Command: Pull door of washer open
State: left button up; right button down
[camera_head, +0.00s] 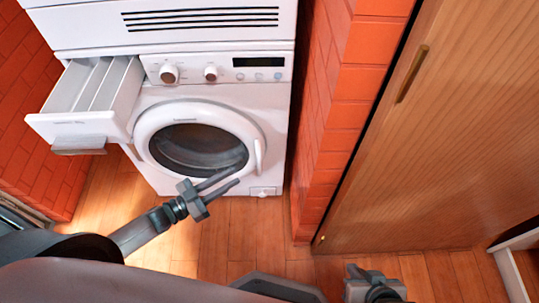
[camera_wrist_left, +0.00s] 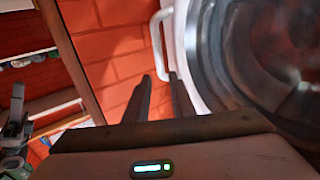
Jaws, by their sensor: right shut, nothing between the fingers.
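The white washer (camera_head: 270,110) stands against the back, with its round door (camera_head: 145,130) closed on the front. The door has dark glass and a white vertical handle (camera_head: 258,154) on its right side. The handle also shows in the left wrist view (camera_wrist_left: 157,45), just beyond the fingertips. My left gripper (camera_head: 238,174) is in front of the lower right of the door, its two fingers apart with nothing between them. It is close to the handle, but I see no contact. My right gripper (camera_head: 362,275) is low at the bottom of the head view, shut and empty.
A detergent drawer (camera_head: 75,122) is pulled out at the washer's upper left. A red brick wall (camera_head: 340,110) stands right of the washer, then a wooden door (camera_head: 450,130). The wooden floor (camera_head: 245,235) before the washer is clear.

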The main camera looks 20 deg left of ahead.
pick_arm(q)
jog(key=x, duration=1.6)
jog(key=shift+b, duration=0.3)
grip_shut()
